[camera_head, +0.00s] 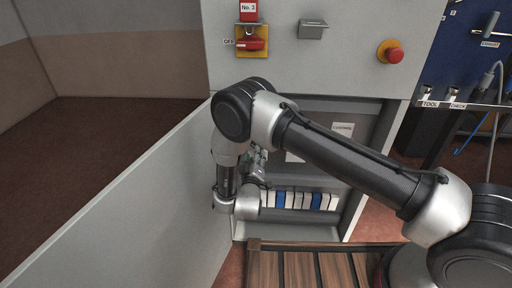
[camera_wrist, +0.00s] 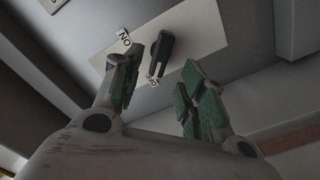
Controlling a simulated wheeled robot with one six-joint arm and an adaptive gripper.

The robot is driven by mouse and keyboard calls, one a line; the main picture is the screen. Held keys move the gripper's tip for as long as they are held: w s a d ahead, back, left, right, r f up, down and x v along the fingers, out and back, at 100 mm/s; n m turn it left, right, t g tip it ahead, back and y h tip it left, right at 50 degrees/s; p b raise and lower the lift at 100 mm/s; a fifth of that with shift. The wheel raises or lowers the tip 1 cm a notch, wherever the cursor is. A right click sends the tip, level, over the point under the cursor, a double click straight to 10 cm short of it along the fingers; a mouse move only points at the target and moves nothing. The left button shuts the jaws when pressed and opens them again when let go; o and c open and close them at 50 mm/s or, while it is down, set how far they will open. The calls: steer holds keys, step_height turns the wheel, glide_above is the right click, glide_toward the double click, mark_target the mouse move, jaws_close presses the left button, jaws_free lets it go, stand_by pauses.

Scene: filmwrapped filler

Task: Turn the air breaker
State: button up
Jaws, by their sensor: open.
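In the wrist view, a black breaker lever (camera_wrist: 160,57) stands out from a pale plate (camera_wrist: 205,30). An ON label (camera_wrist: 124,37) and an OFF label (camera_wrist: 152,80) sit beside it, seen turned over. My gripper (camera_wrist: 163,66) is open, its green-padded fingers on either side of the lever in the picture. I cannot tell whether they touch it or how much depth lies between. In the head view my gripper (camera_head: 256,164) is partly hidden by my arm in the open cabinet, and the lever cannot be made out.
The grey cabinet door (camera_head: 140,205) stands open at left, close to my wrist. Above are a red rotary switch (camera_head: 254,44) on a yellow plate and a red button (camera_head: 394,55). Binders (camera_head: 300,200) fill a low shelf. A slatted wooden pallet (camera_head: 300,268) lies in front.

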steer(key=w, duration=0.7)
steer(key=shift+d, duration=0.1)
jaws_close()
